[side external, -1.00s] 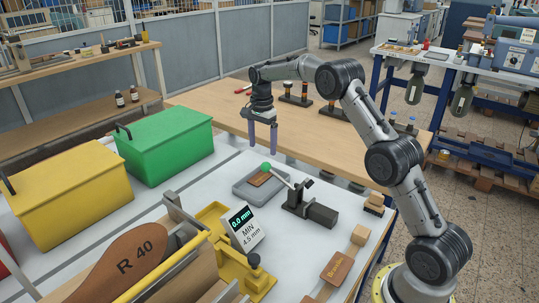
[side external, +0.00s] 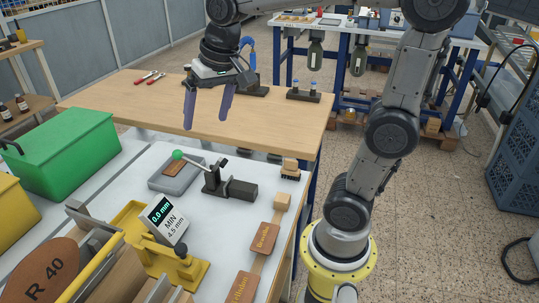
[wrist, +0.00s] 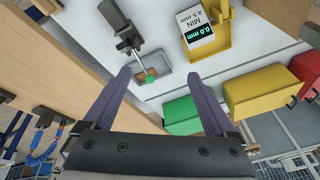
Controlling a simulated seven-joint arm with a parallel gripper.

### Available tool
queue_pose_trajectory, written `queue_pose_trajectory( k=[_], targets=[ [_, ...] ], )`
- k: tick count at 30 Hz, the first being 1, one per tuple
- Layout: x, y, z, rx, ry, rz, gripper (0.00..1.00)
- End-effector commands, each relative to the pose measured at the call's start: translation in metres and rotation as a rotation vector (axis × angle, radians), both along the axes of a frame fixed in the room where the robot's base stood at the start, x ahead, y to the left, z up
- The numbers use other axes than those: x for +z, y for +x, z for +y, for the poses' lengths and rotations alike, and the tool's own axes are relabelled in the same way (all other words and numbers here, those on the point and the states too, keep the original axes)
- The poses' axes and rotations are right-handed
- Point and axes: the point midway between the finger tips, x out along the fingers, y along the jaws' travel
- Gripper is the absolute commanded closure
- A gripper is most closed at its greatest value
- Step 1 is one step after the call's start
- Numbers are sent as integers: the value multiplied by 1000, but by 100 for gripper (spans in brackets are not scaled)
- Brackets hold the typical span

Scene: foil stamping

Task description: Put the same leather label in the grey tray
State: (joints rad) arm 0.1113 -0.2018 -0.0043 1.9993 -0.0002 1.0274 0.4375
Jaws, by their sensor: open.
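The shallow grey tray (side external: 176,189) sits on the white bench beside a dark toggle clamp with a green knob (side external: 177,154). A brown leather piece (side external: 169,169) lies in the tray; brown also shows inside it in the wrist view (wrist: 146,73). A brown leather label (side external: 264,238) with pale lettering lies on a wooden strip at the bench's right side, and another (side external: 242,288) lies nearer, partly cut off by the frame. My gripper (side external: 206,122) is open and empty, raised behind the tray. In the wrist view the tray shows between its purple fingers (wrist: 159,74).
A yellow press (side external: 185,262) with a display reading 0.0 mm stands in front of the tray. The green bin (side external: 65,147) is at left, with a yellow bin (side external: 12,210) nearer. A wooden block stamp (side external: 290,168) stands right of the clamp. The wooden table (side external: 130,95) is mostly clear.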

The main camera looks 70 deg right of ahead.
Motion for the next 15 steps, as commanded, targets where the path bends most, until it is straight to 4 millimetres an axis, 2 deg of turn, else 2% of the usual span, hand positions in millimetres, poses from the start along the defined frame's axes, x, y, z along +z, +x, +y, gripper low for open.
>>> queue_pose_trajectory(
  k=[1, 3, 7, 12, 15],
  targets=[
    [0, -23, 7, 64, -19, -23, 9],
    [-5, -51, 15, 157, -49, -52, 9],
    [-20, -96, 26, 315, -104, -100, 9],
    [-40, -133, 33, 457, -160, -144, 9],
    [-48, -143, 34, 499, -177, -156, 9]
  ],
)
